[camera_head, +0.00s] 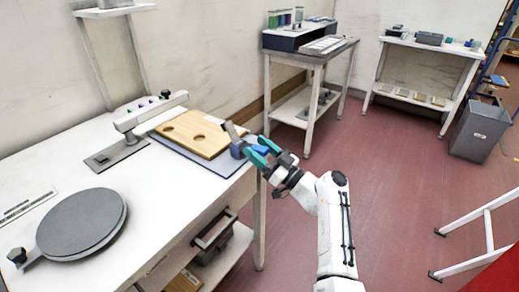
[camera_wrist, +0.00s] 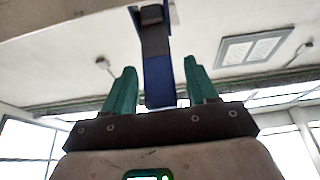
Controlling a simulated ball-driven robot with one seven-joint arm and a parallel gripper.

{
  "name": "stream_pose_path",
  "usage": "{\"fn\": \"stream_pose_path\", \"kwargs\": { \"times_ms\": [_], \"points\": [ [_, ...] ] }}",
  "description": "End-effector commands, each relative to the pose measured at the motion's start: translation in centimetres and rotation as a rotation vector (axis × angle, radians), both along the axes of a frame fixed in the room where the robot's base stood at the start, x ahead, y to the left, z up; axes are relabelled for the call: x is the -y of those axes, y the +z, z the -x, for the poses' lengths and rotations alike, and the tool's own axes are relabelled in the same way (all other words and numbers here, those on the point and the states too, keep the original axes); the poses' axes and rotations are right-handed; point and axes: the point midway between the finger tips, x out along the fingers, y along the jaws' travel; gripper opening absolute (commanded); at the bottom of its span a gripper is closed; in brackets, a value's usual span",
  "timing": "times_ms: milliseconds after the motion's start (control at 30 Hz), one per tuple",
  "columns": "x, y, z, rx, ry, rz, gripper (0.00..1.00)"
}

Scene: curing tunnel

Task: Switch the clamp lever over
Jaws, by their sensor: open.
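The clamp has a blue body (camera_head: 237,151) at the right edge of the white bench, beside a wooden board (camera_head: 195,134). Its grey lever (camera_head: 232,131) stands up from the body, tilted to the left. My gripper (camera_head: 257,151) is open at the bench edge, its teal fingers close to the right side of the clamp. In the wrist view, a blue and dark part of the clamp (camera_wrist: 157,72) hangs down into the gap between the two fingers, with space visible on both sides. Contact cannot be told. The clamp's lower part is partly hidden by my fingers.
A round grey plate (camera_head: 82,221) and a grey-and-white arm fixture (camera_head: 150,113) stand on the bench. A shelf (camera_head: 225,258) lies under it. A side table (camera_head: 310,58) stands behind, with a grey bin (camera_head: 480,131) at right.

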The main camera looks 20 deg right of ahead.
Motion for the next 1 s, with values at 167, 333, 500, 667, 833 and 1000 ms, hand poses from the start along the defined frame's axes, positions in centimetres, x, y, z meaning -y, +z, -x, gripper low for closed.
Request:
{"fn": "stream_pose_path", "kwargs": {
  "times_ms": [167, 333, 500, 667, 833, 1000],
  "points": [
    [0.01, -0.01, 0.03, 0.000, 0.000, 0.000, 0.48],
    [0.02, -0.01, 0.03, 0.000, 0.000, 0.000, 0.32],
    [0.02, -0.02, 0.04, -0.001, 0.000, -0.001, 0.15],
    [0.02, -0.02, 0.04, 0.000, 0.001, 0.000, 0.00],
    [0.02, -0.02, 0.05, 0.000, 0.001, 0.000, 0.00],
    [0.02, 0.11, 0.05, -0.005, 0.001, 0.003, 0.00]
  ]
}}
